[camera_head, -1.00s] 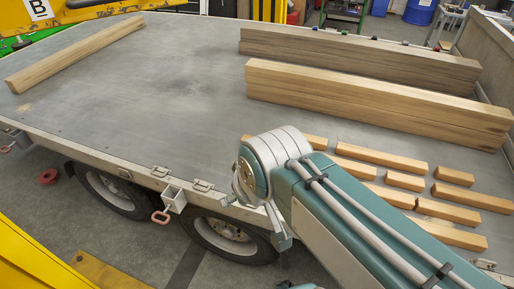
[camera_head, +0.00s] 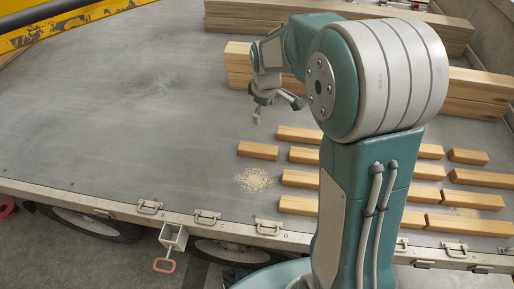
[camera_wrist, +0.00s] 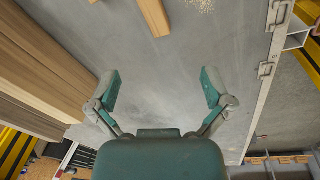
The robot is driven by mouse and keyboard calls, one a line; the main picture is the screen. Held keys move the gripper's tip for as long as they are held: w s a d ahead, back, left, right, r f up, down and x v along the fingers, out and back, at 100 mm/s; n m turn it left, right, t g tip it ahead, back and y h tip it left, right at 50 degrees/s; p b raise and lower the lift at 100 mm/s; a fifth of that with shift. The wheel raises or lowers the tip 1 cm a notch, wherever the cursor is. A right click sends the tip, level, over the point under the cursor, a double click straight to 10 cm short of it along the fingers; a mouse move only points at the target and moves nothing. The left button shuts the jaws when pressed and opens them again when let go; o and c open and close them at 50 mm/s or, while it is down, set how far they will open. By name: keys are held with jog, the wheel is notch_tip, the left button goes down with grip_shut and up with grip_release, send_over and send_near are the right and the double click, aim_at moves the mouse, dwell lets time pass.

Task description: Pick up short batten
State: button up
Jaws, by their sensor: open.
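Several pale wooden battens of differing lengths lie flat in rows on the trailer deck. A short batten (camera_head: 258,150) lies at the left end of the rows in the head view, and another short batten (camera_head: 468,156) lies at the far right. My gripper (camera_head: 277,112) is open and empty, above the deck and beyond the left short batten, near the stacked beams. In the wrist view my open gripper (camera_wrist: 160,88) has bare deck between its fingers. One batten (camera_wrist: 153,15) shows ahead of them, cut off by the top edge. My arm hides parts of the rows.
Stacked long beams (camera_head: 238,66) lie behind the gripper, with another stack (camera_head: 225,25) farther back. A sawdust pile (camera_head: 254,180) lies near the left battens. The trailer's front edge has latches (camera_head: 206,217). The deck's left side (camera_head: 110,120) is clear.

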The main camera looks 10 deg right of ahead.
aim_at(258, 147)
jog(key=w+f+n, duration=0.1)
jog(key=w+f, duration=0.1)
jog(key=f, duration=0.6)
jog(key=w+f+n+g, duration=0.1)
jog(key=w+f, duration=0.1)
jog(key=f, duration=0.6)
jog(key=w+f+n, duration=0.1)
jog(key=w+f, duration=0.1)
jog(key=f, duration=0.6)
jog(key=shift+w+f+n+g, duration=0.2)
jog(key=shift+f+n+g, duration=0.05)
jog(key=shift+n+g, duration=0.05)
jog(key=c, duration=1.2)
